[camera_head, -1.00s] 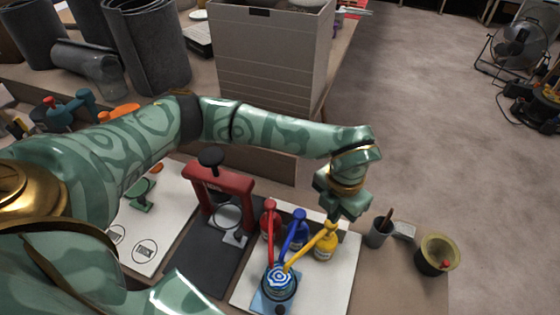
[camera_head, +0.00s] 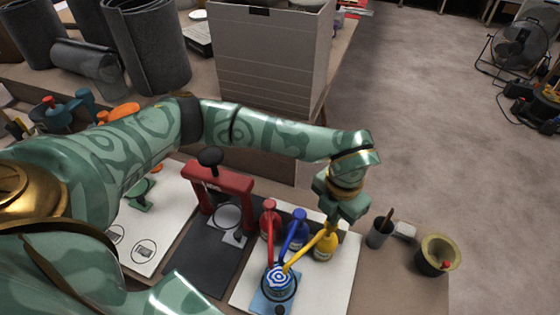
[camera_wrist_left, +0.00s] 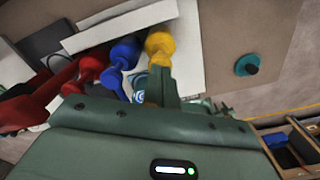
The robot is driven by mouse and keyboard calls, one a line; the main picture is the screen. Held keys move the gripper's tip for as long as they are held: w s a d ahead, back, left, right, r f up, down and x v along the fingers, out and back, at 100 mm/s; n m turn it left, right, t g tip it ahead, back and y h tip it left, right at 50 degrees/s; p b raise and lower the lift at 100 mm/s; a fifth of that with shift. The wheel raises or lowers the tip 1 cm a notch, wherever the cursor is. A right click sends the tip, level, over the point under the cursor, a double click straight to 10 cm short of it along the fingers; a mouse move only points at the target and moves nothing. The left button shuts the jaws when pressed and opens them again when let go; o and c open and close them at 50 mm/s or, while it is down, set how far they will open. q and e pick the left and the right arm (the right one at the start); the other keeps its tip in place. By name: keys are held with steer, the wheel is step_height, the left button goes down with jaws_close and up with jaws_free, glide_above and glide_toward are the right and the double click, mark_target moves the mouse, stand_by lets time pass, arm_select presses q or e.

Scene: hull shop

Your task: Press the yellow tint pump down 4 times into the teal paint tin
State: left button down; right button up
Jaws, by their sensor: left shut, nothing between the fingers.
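The yellow tint pump (camera_head: 325,247) stands in a row with a red pump (camera_head: 269,222) and a blue pump (camera_head: 297,232). Its long yellow spout reaches down-left to the paint tin (camera_head: 280,285), whose top shows a blue and white swirl. My left gripper (camera_head: 340,217) is shut and empty, pointing down right over the yellow pump's head; I cannot tell whether it touches. In the left wrist view the yellow pump head (camera_wrist_left: 160,44) lies just beyond the shut fingertips (camera_wrist_left: 160,82). The tin is mostly hidden there. My right gripper is not in view.
A red press frame (camera_head: 220,180) stands left of the pumps on a dark mat. A grey cup (camera_head: 379,233) and a brass-coloured pot (camera_head: 436,255) stand to the right. A large grey box (camera_head: 270,60) stands behind my left arm.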

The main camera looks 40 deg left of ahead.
arm_select(q)
steer(key=shift+s+f+b, duration=0.1)
steer(key=shift+f+b, duration=0.2)
steer(key=shift+f, duration=0.7)
steer(key=shift+r, duration=0.1)
steer(key=shift+r+p, duration=1.25)
steer(key=shift+r, duration=0.2)
steer(key=shift+f, duration=0.1)
